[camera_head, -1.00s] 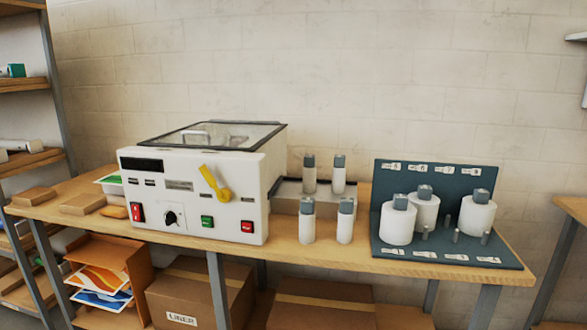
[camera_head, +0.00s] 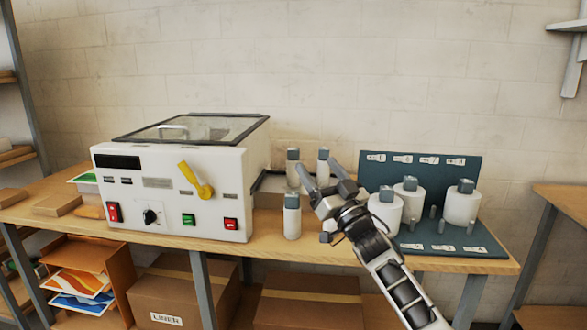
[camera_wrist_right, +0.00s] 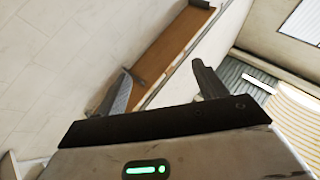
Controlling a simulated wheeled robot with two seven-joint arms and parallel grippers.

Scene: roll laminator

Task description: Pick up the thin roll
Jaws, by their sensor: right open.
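Thin white rolls with grey square tops stand upright beside the laminator. One thin roll (camera_head: 292,218) is at the front, and two more, a back left one (camera_head: 293,170) and a back right one (camera_head: 323,170), stand behind it. Another front roll (camera_head: 327,238) is mostly hidden by my right arm. My right gripper (camera_head: 322,172) is open and empty, raised in front of the rolls in the head view. In the right wrist view, its two fingers (camera_wrist_right: 163,88) are spread with nothing between them. My left gripper is not in view.
The white laminator (camera_head: 170,190) with a yellow lever stands left of the rolls. A dark blue stand (camera_head: 430,162) with several thick rolls and small pegs is on the right, partly behind my right arm. Boxes fill the shelf below the wooden table (camera_head: 265,245).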

